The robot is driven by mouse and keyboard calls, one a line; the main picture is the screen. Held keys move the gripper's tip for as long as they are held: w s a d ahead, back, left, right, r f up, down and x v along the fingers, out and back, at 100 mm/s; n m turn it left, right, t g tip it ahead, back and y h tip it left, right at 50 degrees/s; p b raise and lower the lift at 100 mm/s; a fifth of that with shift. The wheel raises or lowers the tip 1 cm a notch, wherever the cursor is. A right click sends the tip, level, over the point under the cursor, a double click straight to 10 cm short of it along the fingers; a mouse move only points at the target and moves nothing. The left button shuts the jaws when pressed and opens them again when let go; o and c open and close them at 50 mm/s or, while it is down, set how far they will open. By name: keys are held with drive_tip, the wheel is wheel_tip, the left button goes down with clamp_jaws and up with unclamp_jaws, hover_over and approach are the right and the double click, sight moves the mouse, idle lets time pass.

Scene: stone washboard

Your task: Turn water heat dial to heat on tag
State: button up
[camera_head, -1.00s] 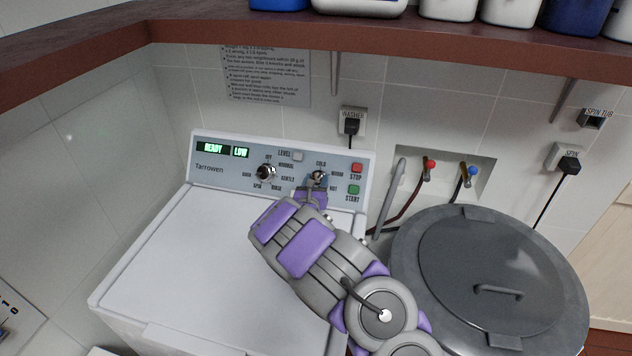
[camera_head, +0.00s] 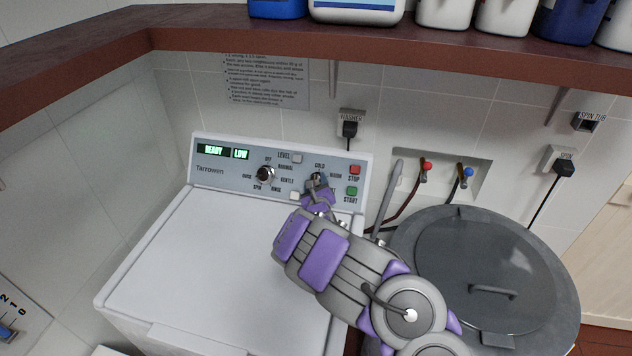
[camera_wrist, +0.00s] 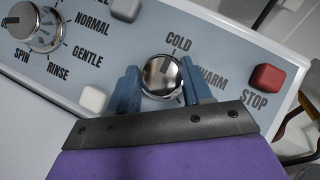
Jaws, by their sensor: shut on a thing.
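The water heat dial is a round silver knob on the washer's control panel, marked COLD, WARM and HOT, and it shows in the wrist view (camera_wrist: 162,76). My gripper (camera_head: 317,182) reaches the dial from below. In the wrist view its two blue fingers (camera_wrist: 160,88) stand on the left and right sides of the knob and are shut on it. The COLD label is above the knob and WARM is to its right. The knob's pointer is hard to read. The HOT label is hidden in the wrist view, and my gripper partly covers the dial in the head view.
A second dial (camera_head: 265,174) is to the left on the panel. The red STOP button (camera_head: 354,170) and green START button (camera_head: 351,191) are close on the right. A grey round tub lid (camera_head: 480,270) is at right. A brown shelf (camera_head: 400,45) crosses above.

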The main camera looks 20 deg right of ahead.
idle(0.4)
drive_tip(key=o, duration=1)
drive_tip(key=shift+o, duration=0.2)
drive_tip(key=shift+n, duration=0.3)
drive_tip(key=p+v, duration=0.4)
drive_tip(key=v, duration=1)
drive_tip(key=shift+s+a+p, duration=0.1)
drive_tip(key=shift+s+p, duration=0.05)
drive_tip(key=shift+p, duration=0.2)
drive_tip(key=shift+s+a+r+p, duration=0.1)
drive_tip(key=shift+s+r+p, duration=0.05)
drive_tip(key=shift+s+p, duration=0.25)
drive_tip(key=shift+p+v, duration=1.05)
drive_tip(key=shift+p, duration=0.05)
